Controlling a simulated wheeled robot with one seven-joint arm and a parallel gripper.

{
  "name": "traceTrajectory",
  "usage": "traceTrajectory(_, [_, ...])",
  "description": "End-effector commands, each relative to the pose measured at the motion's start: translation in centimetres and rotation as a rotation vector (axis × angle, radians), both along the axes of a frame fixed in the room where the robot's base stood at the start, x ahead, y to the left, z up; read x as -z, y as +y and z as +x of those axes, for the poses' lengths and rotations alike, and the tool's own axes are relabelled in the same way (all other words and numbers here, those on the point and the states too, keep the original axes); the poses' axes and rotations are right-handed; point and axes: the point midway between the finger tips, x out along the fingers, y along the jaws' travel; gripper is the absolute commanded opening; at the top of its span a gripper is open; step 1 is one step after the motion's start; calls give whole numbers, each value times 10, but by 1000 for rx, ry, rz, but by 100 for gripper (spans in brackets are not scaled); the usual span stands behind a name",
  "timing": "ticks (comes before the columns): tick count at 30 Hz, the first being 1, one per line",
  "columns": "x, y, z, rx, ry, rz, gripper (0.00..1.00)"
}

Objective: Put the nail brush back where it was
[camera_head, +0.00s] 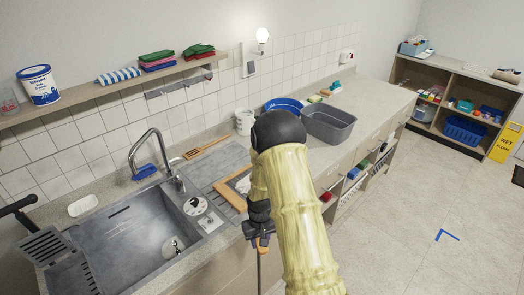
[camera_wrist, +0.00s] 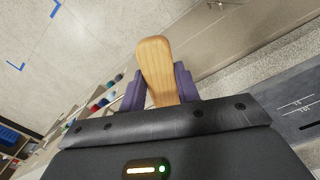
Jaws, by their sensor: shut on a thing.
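The nail brush (camera_wrist: 156,62) shows in the wrist view as a pale wooden, rounded block. It sits between the two purple fingers of my gripper (camera_wrist: 160,88), which is shut on it. Its bristles are not visible. In the head view my gripper (camera_head: 262,243) hangs in front of the counter's front edge, right of the sink (camera_head: 125,245). The brush is too small to make out clearly there. A blue object (camera_head: 145,172) lies behind the sink by the tap; I cannot tell what it is.
A white soap dish (camera_head: 83,206) lies left of the tap (camera_head: 150,150). A grey basin (camera_head: 329,124) and blue bowl (camera_head: 284,105) stand farther along the counter. A wall shelf (camera_head: 110,92) holds a paint tin (camera_head: 40,85) and folded cloths. The floor (camera_head: 410,215) at right is mostly clear.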

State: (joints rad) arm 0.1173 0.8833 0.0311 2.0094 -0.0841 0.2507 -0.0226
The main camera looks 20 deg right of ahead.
Motion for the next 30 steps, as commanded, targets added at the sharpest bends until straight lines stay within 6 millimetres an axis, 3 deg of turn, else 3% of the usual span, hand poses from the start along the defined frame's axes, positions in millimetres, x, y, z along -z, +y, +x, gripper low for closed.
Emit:
traceTrajectory(1, [13, 6, 0, -3, 1, 0, 11])
traceTrajectory(7, [49, 25, -2, 0, 1, -2, 11])
traceTrajectory(12, [70, 39, -3, 4, 0, -4, 11])
traceTrajectory(30, [70, 37, -4, 12, -1, -4, 11])
